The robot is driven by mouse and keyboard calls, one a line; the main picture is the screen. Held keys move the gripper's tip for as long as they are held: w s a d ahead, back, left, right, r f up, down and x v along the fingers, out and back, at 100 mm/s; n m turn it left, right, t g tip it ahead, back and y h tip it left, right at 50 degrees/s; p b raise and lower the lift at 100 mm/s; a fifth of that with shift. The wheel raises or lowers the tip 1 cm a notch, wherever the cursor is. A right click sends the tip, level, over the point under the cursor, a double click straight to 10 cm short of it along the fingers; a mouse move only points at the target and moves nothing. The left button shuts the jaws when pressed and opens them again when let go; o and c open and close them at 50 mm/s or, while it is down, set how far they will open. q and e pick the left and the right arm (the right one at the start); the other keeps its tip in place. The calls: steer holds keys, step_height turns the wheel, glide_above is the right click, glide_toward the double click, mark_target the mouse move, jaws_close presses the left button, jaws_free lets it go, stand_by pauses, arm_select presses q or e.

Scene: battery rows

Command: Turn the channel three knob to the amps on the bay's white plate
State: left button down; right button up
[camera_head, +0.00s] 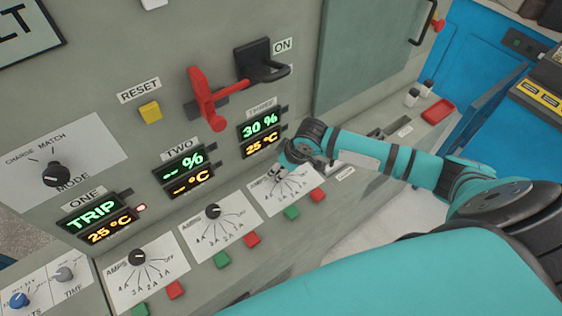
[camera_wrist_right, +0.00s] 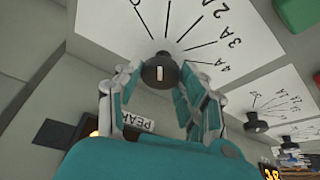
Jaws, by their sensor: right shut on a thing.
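The channel three knob (camera_wrist_right: 160,73) is dark with a short white mark, which stands about upright in the wrist view. Its white dial plate (camera_wrist_right: 228,20) has black lines, with 2A, 3A and 4A legible. In the head view this plate (camera_head: 300,196) lies below the THREE display (camera_head: 260,135), which reads 30 % and 25 °C. My right gripper (camera_head: 279,170) covers the knob there. In the wrist view its fingers (camera_wrist_right: 160,88) are closed around the knob from both sides. My left gripper is not in view. I cannot make out a bay plate with an amps figure.
The channel two knob (camera_head: 212,211) and channel one knob (camera_head: 138,256) stand on similar plates to the left. Red (camera_head: 318,195) and green (camera_head: 291,212) buttons sit beside the dials. A red lever (camera_head: 207,98) juts out above. A red tray (camera_head: 438,111) lies on the ledge.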

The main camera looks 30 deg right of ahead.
steer(key=shift+m+p, duration=0.3)
steer(key=shift+m, duration=0.1)
steer(key=o, duration=1.1)
steer(key=shift+o, duration=0.2)
steer(key=v, duration=1.2)
steer(key=shift+a, duration=0.1)
